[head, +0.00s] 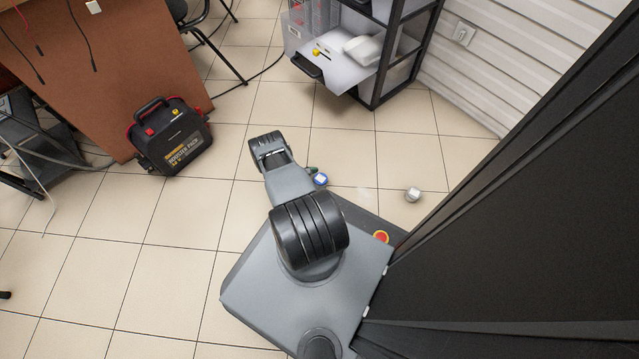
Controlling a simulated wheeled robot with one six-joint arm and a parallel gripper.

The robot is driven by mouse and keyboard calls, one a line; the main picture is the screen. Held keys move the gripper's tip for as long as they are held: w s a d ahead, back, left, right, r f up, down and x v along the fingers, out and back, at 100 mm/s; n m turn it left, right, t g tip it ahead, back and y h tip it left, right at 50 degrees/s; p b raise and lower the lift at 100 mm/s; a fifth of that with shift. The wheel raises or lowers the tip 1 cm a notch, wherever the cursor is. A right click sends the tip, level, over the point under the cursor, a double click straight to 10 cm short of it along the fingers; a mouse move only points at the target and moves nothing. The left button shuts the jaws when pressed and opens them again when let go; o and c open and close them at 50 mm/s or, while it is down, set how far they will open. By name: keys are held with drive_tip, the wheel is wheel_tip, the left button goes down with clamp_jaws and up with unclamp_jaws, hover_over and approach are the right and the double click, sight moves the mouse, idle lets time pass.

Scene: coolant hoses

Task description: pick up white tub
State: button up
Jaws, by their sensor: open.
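A small whitish-grey round tub (412,195) stands on the tiled floor, right of my base and near the black cabinet. A larger white rounded container (364,49) lies on the pale shelf board at the top. I cannot tell for certain which one is the white tub. My arm rises from my base and reaches up the picture to a black joint, away from both. My gripper does not show clearly; the arm links hide what lies beyond that joint.
A blue-and-white round item (320,180) and a small green item (312,170) are beside my arm. A black booster pack (171,137) stands by the brown desk (110,60). A shelf rack (378,95) is at the top; a black cabinet (530,220) bounds the right.

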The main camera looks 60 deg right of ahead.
drive_tip(key=shift+x, duration=0.8)
drive_tip(key=c, duration=1)
